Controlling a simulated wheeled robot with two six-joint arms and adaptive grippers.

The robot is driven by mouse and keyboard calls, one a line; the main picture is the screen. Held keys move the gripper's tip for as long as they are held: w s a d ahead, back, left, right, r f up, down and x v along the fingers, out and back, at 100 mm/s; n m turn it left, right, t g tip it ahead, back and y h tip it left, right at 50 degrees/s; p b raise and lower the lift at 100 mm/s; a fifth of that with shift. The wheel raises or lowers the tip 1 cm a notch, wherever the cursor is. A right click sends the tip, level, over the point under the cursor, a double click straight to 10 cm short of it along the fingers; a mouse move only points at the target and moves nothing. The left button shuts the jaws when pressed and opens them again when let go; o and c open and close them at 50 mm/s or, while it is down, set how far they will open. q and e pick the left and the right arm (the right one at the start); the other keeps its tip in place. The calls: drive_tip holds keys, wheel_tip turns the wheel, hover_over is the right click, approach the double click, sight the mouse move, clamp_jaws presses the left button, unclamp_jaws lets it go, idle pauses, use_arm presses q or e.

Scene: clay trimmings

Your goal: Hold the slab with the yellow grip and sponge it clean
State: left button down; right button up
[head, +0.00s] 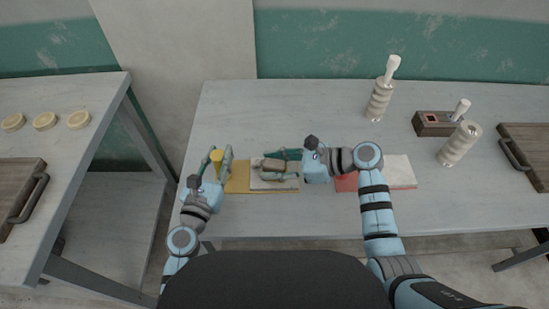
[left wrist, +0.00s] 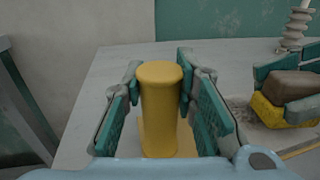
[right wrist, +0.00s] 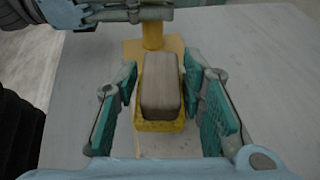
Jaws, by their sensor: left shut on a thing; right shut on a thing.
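The yellow grip (head: 217,157) is an upright post on a flat yellow plate (head: 238,178). My left gripper (left wrist: 158,95) is shut around this post. The pale slab (head: 288,188) lies at the plate's right side, with dark specks on it in the left wrist view (left wrist: 240,104). My right gripper (right wrist: 165,95) is shut on the sponge, a yellow pad (right wrist: 159,126) under a brown block (right wrist: 160,80). It is over the slab, and the gripper hides part of it in the head view. I cannot tell whether the pad touches the slab.
A second pale slab (head: 399,172) with a red part (head: 346,183) lies to the right, partly behind my right arm. Ribbed pale posts (head: 379,100) and a dark box (head: 433,123) stand further right. Wooden trays (head: 530,150) lie at both sides. The table's back left is clear.

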sight(263, 168)
drive_tip(key=shift+f, duration=0.55)
drive_tip(key=shift+w+f, duration=0.2)
drive_tip(key=shift+w, duration=0.15)
drive_tip(key=shift+w+a, duration=0.1)
drive_tip(key=shift+w, duration=2.85)
drive_tip(key=shift+w+a+f, duration=0.1)
drive_tip(key=shift+w+a, duration=0.05)
drive_tip(key=shift+a, duration=0.05)
drive_tip(key=shift+a+f, duration=0.15)
drive_tip(key=shift+a, duration=0.25)
drive_tip(key=shift+s+a+f, duration=0.15)
drive_tip(key=shift+s, duration=0.5)
drive_tip(key=shift+s+r, duration=0.95)
drive_tip(key=shift+s, duration=0.15)
drive_tip(key=shift+s+r, duration=0.2)
drive_tip(key=shift+s, duration=1.65)
drive_tip(key=shift+x, duration=0.85)
drive_tip(key=shift+w+f, duration=0.2)
drive_tip(key=shift+w, duration=0.4)
drive_tip(key=shift+w+f, duration=0.2)
drive_tip(key=shift+w, duration=2.7)
wheel_tip(263, 168, up, 8)
